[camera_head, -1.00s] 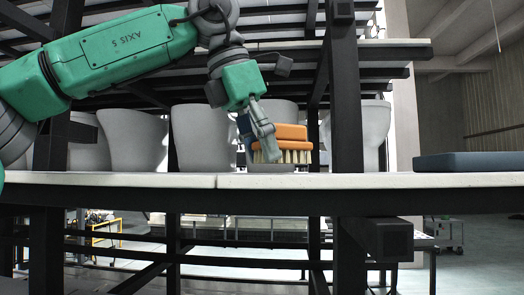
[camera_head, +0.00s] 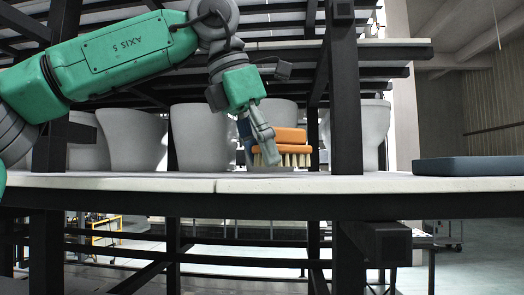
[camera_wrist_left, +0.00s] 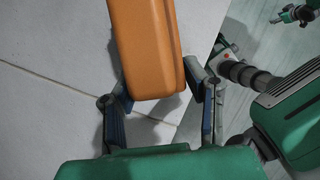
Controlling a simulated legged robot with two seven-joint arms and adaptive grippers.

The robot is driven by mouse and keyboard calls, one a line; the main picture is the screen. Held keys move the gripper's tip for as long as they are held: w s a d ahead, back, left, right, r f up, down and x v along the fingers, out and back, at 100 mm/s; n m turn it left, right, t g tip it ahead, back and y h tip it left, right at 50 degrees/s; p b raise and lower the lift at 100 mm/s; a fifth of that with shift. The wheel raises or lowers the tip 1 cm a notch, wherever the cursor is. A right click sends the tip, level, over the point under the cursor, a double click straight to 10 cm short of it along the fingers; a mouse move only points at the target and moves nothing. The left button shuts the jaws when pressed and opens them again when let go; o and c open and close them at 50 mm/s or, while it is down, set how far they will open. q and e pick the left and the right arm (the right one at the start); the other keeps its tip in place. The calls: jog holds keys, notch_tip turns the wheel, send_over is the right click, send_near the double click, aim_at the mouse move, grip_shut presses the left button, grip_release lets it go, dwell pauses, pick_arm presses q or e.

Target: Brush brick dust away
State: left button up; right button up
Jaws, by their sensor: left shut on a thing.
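An orange brush (camera_head: 283,149) with pale bristles is held just over or on the pale shelf slab (camera_head: 300,183) of the kiln car, bristles down. My left gripper (camera_head: 266,155) is shut on the brush. In the left wrist view the brush's orange back (camera_wrist_left: 148,45) lies between the two fingers of the left gripper (camera_wrist_left: 160,100). I cannot tell whether the bristles touch the slab. No brick dust can be made out on the slab. My right gripper is not seen in the head view.
Several grey-white ceramic pieces (camera_head: 202,137) stand behind the brush. A dark upright post (camera_head: 346,100) rises right of it. A flat blue-grey block (camera_head: 468,166) lies at the slab's right end. The slab between post and block is clear. The front edge drops away.

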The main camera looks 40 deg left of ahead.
pick_arm(q)
jog(key=w+a+p, duration=0.2)
jog(key=w, duration=0.1)
jog(key=w+a+p, duration=0.1)
jog(key=w, duration=0.1)
jog(key=shift+a+r+p, duration=0.15)
jog(key=shift+a+p, duration=0.1)
jog(key=shift+p, duration=0.05)
jog(key=shift+w+a, duration=0.25)
jog(key=shift+w, duration=0.15)
jog(key=shift+f+b, duration=0.35)
jog(key=shift+f, duration=0.6)
dwell(0.9)
jog(key=shift+s+d, duration=0.1)
jog(key=shift+s+d+b, duration=0.4)
jog(key=shift+s+d, duration=0.05)
jog(key=shift+s, duration=0.3)
jog(key=shift+s+d+b, duration=0.2)
jog(key=shift+s+d, duration=0.2)
jog(key=shift+s, duration=0.2)
jog(key=shift+s+d+b, duration=0.15)
jog(key=shift+s+d, duration=0.2)
jog(key=shift+s, duration=0.25)
jog(key=shift+s, duration=0.15)
